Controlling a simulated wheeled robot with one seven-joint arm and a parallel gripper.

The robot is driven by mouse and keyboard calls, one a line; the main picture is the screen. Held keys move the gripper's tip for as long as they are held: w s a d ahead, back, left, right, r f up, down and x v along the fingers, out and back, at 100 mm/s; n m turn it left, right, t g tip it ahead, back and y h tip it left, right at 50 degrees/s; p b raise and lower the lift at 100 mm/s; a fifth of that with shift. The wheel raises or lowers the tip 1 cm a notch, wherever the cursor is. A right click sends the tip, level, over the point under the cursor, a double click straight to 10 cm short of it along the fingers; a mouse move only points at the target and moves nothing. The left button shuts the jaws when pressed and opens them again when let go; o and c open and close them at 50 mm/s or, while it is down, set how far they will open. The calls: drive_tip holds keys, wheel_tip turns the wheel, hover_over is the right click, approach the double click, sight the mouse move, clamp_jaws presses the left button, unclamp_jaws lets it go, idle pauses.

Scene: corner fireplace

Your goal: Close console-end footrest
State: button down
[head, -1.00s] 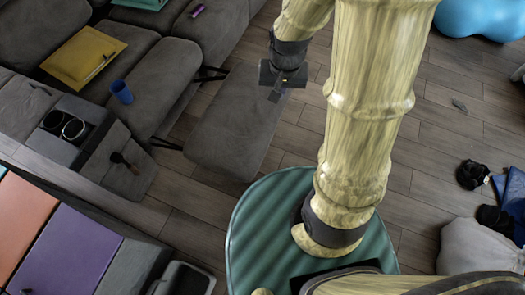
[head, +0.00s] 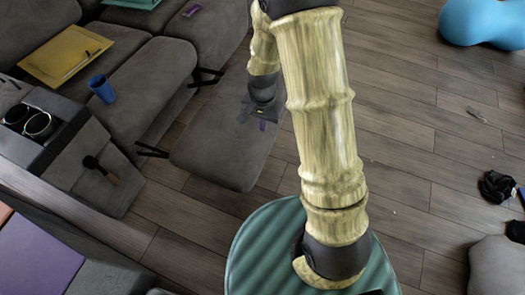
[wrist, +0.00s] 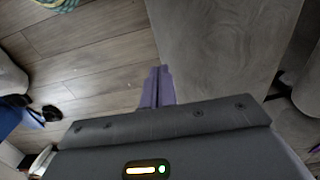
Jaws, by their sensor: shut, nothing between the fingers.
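The console-end footrest (head: 215,145) is a long dark grey padded panel. It stands extended out from the grey sofa seat, with black link arms showing in the gap between them. My gripper (head: 264,124) is at the footrest's outer right side in the head view. In the wrist view the purple fingers (wrist: 157,82) are together and empty, beside the long edge of the footrest (wrist: 225,45). I cannot tell whether they touch it. My arm hides the far end of the footrest in the head view.
The console (head: 40,150) with cup holders stands left of the seat, a brush (head: 100,170) on it. A yellow folder (head: 65,55) and blue cup (head: 102,90) lie on the sofa.

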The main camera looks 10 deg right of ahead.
sight(262, 152)
wheel_tip(262, 152, down, 14)
drive_tip(key=b, duration=0.5)
drive_tip(key=shift+r+b, duration=0.25)
drive_tip(key=shift+b, duration=0.05)
drive_tip(key=shift+f, duration=0.2)
